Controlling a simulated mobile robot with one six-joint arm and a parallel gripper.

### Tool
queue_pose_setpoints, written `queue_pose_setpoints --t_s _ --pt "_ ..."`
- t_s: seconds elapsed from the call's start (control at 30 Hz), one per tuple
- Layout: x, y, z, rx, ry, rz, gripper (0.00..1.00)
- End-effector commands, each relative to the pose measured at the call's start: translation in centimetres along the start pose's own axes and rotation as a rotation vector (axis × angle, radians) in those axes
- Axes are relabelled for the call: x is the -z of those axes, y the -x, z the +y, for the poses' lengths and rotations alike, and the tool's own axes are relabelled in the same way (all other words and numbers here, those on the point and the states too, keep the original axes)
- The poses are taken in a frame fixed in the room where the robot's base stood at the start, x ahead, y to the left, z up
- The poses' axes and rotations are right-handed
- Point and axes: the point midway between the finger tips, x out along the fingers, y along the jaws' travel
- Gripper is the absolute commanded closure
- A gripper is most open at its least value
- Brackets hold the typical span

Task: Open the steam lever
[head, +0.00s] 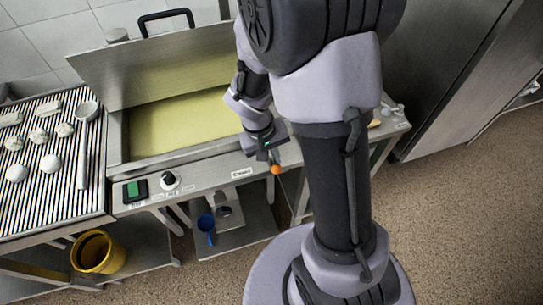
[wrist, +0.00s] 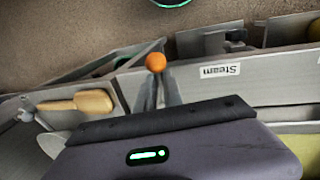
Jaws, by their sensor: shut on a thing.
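The steam lever ends in an orange ball knob (head: 275,169) at the front panel of the metal basin unit. The knob also shows in the wrist view (wrist: 155,62), just beyond my fingertips, beside a white label (wrist: 219,70) reading "Steam", upside down there. My gripper (head: 269,153) is at the front edge of the unit, shut on the lever just behind the knob. The two fingers (wrist: 160,90) in the wrist view cover most of the lever's stem, so its exact angle is hard to tell.
The basin (head: 117,140) holds yellow liquid; its lid (head: 150,65) stands raised. A green switch (head: 134,189) and a dial (head: 170,180) sit left on the front panel. A ribbed rack (head: 62,175) holds pale pieces and a ladle. A yellow bucket (head: 98,252) and blue cup (head: 206,224) are below.

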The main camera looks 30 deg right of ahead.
Motion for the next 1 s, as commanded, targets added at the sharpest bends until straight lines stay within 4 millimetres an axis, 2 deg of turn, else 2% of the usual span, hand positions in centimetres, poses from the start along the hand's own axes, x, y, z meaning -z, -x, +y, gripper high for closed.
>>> queue_pose_setpoints --t_s 0.2,0.23,0.3,0.33,0.67,0.77,0.87,1.0 --pt "0.1 0.0 0.0 0.000 0.002 0.002 1.00" --pt "0.1 0.0 0.0 0.000 0.002 0.002 0.83" --pt "0.1 0.0 0.0 0.000 0.001 0.002 0.69" --pt "0.1 0.0 0.0 0.000 0.001 0.001 0.67" --pt "0.1 0.4 0.0 0.000 0.000 0.002 0.67" --pt "0.1 1.9 0.1 -0.001 0.000 0.002 0.67" --pt "0.1 4.8 0.1 0.000 0.001 0.005 0.67" --pt "0.1 9.7 0.1 0.001 0.000 0.006 0.67"
